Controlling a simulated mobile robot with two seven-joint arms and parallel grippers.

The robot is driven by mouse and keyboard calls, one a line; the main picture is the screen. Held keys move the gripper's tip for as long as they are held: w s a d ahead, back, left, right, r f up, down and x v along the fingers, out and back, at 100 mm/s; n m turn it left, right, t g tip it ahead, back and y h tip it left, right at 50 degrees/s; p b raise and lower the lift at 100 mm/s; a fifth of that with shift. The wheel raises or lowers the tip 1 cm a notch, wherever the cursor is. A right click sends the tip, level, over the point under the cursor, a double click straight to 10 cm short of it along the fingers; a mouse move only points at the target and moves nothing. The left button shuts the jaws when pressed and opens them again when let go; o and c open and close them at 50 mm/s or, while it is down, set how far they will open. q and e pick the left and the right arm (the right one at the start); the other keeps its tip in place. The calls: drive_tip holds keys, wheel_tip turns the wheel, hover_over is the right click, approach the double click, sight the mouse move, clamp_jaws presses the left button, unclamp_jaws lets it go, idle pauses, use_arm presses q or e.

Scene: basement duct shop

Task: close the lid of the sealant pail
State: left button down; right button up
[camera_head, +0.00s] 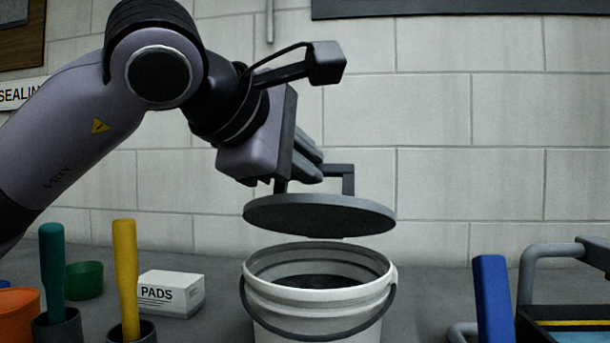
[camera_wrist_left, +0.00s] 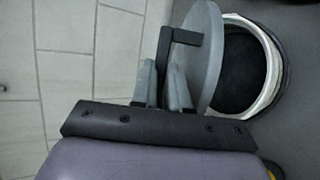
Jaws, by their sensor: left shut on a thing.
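The white sealant pail (camera_head: 320,315) stands upright on the bench in the head view, its mouth open and dark inside, with a dark bail handle hanging at its front. It also shows in the left wrist view (camera_wrist_left: 272,70). The round grey lid (camera_head: 320,214) is held level just above the pail's mouth, with a visible gap between them. The lid also shows in the left wrist view (camera_wrist_left: 208,60). My left gripper (camera_head: 312,172) is shut on the lid's bar handle (camera_head: 347,178); its fingers (camera_wrist_left: 166,85) partly hide the handle. My right gripper is in neither view.
Left of the pail are a white PADS box (camera_head: 171,293), a yellow-handled tool (camera_head: 126,270), a teal-handled tool (camera_head: 52,270), a green cup (camera_head: 85,280) and an orange container (camera_head: 18,315). At right stand a blue upright piece (camera_head: 493,300) and a grey tubular frame (camera_head: 528,268).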

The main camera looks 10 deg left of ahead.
use_arm(q)
drive_tip(key=shift+s+f, duration=0.1)
drive_tip(key=shift+f, duration=0.05)
idle(0.4)
drive_tip(key=c, duration=1.1)
unclamp_jaws()
drive_tip(key=shift+s, duration=0.1)
drive_tip(key=shift+v, duration=3.5)
